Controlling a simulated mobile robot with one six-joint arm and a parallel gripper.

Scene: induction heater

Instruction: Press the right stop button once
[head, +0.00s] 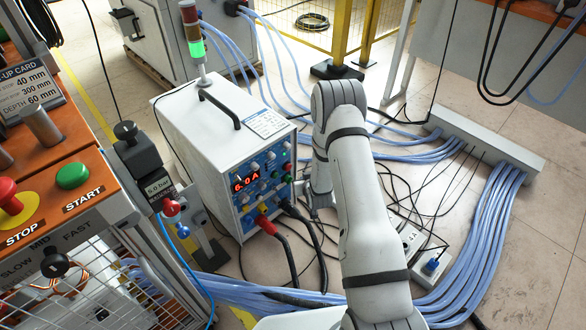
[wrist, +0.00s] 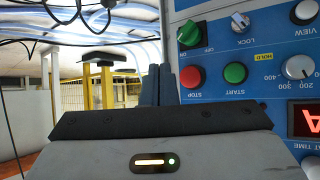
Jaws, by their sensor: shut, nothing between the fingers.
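In the wrist view, which is upside down, a red round STOP button (wrist: 191,77) sits on the blue panel of the induction heater (head: 215,130). A green START button (wrist: 235,73) is beside it. My gripper (wrist: 161,72) is shut and empty, its dark fingertips just left of the red button in that view. Whether they touch the panel cannot be told. In the head view my arm stands at the right of the heater's front, and the small buttons there are hard to make out. Another red STOP button (head: 8,196) is on the orange console at the left.
A green START button (head: 72,176) is on that console. A signal lamp (head: 193,40) stands on the heater. Blue hoses (head: 480,240) and a power strip (head: 425,250) lie on the floor at right.

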